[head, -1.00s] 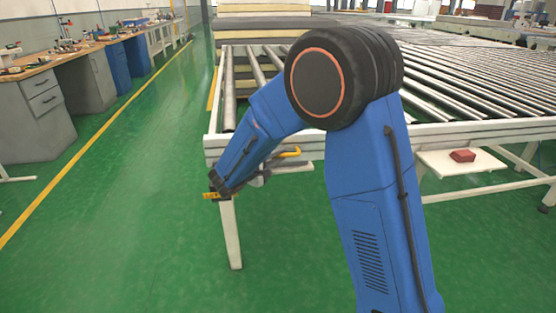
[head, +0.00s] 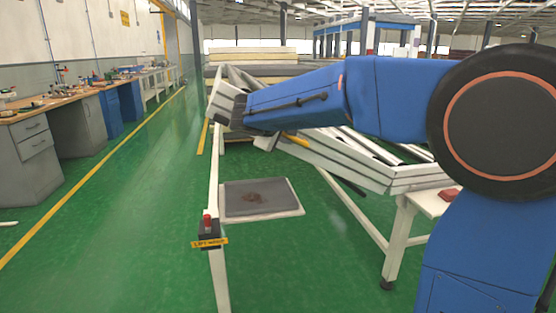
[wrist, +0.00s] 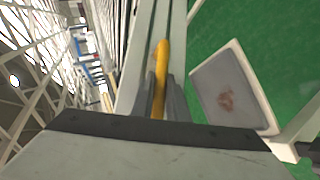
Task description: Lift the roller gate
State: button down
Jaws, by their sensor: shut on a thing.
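The roller gate (head: 365,170) is raised and tilted in the head view, its white frame and rollers slanting up to the left. Its yellow handle (head: 296,138) sticks out below my blue arm. In the wrist view my gripper (wrist: 161,98) is shut on the yellow handle (wrist: 162,62), beside the gate's white frame beam (wrist: 138,60). In the head view my arm hides most of the gripper and part of the gate.
A grey pad with a brown stain (head: 258,196) shows below the raised gate. A white post with a small red-topped box and yellow label (head: 209,240) stands at front left. Stacked mattresses (head: 250,56) lie behind. Workbenches (head: 60,115) line the left wall. Green floor between is clear.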

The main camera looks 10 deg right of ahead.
jog(key=d+r+m+y, duration=0.3)
jog(key=d+r+y, duration=0.2)
jog(key=d+r, duration=1.6)
jog(key=shift+s+d+g, duration=0.3)
jog(key=shift+s+d, duration=0.1)
jog(key=shift+d, duration=0.45)
jog(key=c, duration=1.7)
grip_release()
jog(key=shift+c, duration=0.2)
